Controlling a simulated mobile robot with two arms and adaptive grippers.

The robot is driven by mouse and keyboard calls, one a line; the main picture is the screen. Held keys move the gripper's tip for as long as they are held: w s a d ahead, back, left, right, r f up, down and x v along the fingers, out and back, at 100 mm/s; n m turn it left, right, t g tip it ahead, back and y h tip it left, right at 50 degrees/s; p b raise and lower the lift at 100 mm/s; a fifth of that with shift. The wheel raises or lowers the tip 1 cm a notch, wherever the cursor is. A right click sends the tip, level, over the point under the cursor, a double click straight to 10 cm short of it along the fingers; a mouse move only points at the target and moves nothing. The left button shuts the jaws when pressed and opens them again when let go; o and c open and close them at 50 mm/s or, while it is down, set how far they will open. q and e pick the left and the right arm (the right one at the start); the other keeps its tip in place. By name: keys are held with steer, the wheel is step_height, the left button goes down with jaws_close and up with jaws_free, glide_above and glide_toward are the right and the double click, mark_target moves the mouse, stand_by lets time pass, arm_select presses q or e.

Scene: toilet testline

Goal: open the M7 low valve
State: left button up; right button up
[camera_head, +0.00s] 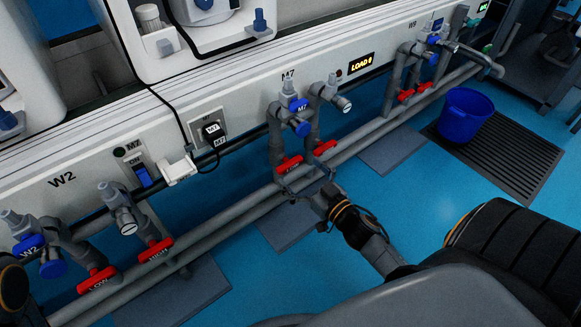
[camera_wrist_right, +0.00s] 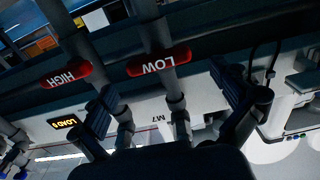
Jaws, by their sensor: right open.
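The M7 low valve has a red handle (camera_head: 289,165) on a grey vertical pipe under the M7 sign. In the right wrist view its red handle, lettered LOW (camera_wrist_right: 159,62), lies crosswise on the pipe, upside down in the picture. The red HIGH handle (camera_head: 325,147) is just to its right; in the right wrist view the HIGH handle (camera_wrist_right: 66,75) is to the left. My right gripper (camera_head: 308,183) is open, just in front of and below the LOW handle. In the right wrist view its fingers (camera_wrist_right: 165,97) are spread wide, with the LOW handle beyond the gap. My left gripper is not visible.
Another red LOW handle (camera_head: 96,279) and HIGH handle (camera_head: 155,249) belong to W2 at the left. Long grey pipes (camera_head: 235,219) run along the bench. A blue bucket (camera_head: 465,115) stands on a dark grate at the right. Blue floor in front is partly clear.

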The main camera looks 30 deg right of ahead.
mark_target(293, 165)
steer(key=shift+w+a+b, duration=0.15)
steer(key=shift+w+b, duration=0.4)
steer(key=shift+w, duration=1.5)
steer(key=c, duration=1.1)
